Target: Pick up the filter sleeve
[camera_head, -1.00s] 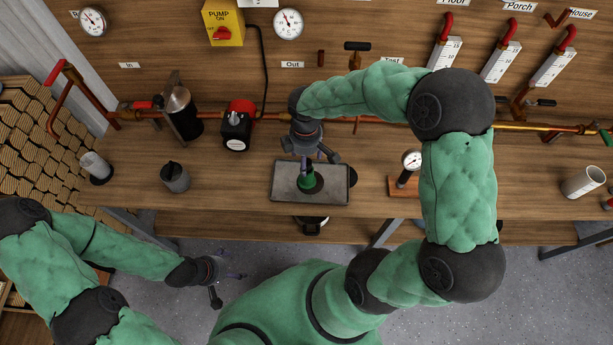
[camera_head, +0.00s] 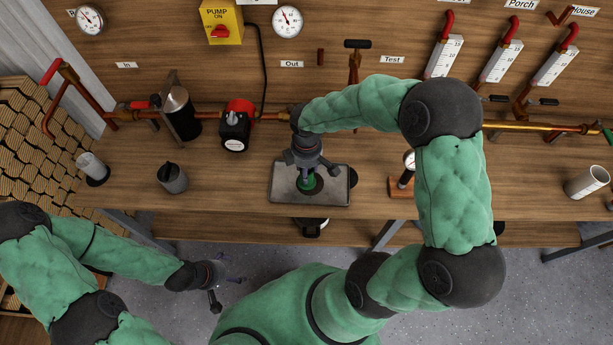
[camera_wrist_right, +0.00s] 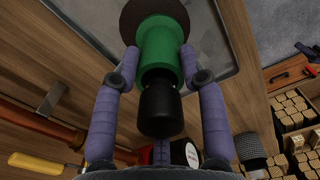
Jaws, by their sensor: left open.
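A white hollow tube (camera_head: 587,182) lies at the right of the bench, and a pale cylinder on a black base (camera_head: 93,168) stands at the left. I cannot tell which thing is the filter sleeve. A green cylinder with a black end (camera_head: 307,183) stands on a grey tray (camera_head: 337,190). My right gripper (camera_head: 308,176) is over it; in the right wrist view its fingers (camera_wrist_right: 159,58) lie on both sides of the green body (camera_wrist_right: 163,45). Whether they grip it is unclear. My left gripper (camera_head: 230,279) is open and empty, low in front of the bench.
A grey jar with a black lid (camera_head: 172,178) stands left of the tray. A red-and-black pump (camera_head: 237,126) and a copper pipe (camera_head: 270,115) run along the back. A small gauge on a wooden block (camera_head: 404,182) stands right of the tray, near my right arm.

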